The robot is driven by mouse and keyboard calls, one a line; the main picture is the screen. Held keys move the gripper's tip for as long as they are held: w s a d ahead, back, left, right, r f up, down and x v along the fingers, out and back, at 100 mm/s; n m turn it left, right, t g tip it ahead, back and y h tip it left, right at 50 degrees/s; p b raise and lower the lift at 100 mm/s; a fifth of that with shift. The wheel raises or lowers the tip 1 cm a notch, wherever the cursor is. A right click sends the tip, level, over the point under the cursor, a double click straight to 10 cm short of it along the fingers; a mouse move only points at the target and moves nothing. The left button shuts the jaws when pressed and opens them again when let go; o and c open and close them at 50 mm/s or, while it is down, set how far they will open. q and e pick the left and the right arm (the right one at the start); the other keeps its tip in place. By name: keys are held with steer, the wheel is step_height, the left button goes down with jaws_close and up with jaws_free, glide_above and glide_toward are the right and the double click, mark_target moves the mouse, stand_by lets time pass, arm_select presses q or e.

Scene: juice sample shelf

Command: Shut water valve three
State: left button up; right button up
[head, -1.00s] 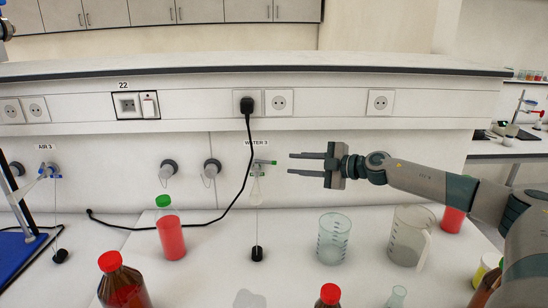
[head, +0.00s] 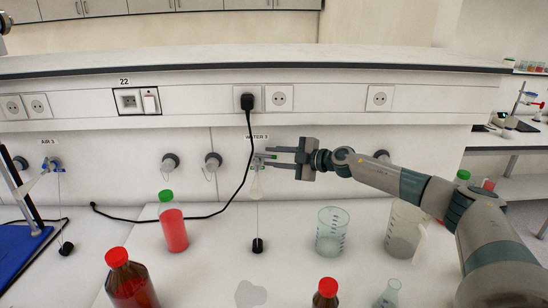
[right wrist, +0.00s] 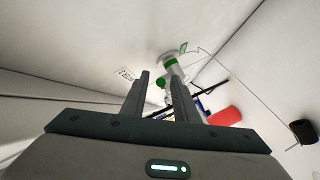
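The water three valve (head: 258,160), with a green lever, is on the back wall under the label "WATER 3" (head: 257,136). A pale nozzle points down from it. My right gripper (head: 268,157) comes in from the right with its fingertips at the lever, one above and one below its height. The fingers are parted; I cannot tell whether they touch the lever. In the right wrist view the valve (right wrist: 169,62), with green parts, lies just past the fingertips (right wrist: 161,76). My left gripper is not in view.
A black cable (head: 235,190) hangs close left of the valve. A green-capped red bottle (head: 172,228), red-capped brown bottles (head: 131,284), a beaker (head: 331,238) and a jug (head: 402,232) stand on the bench. A black weight (head: 257,245) hangs on a cord below the valve.

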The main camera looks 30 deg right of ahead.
jaws_close()
stand_by(1.3)
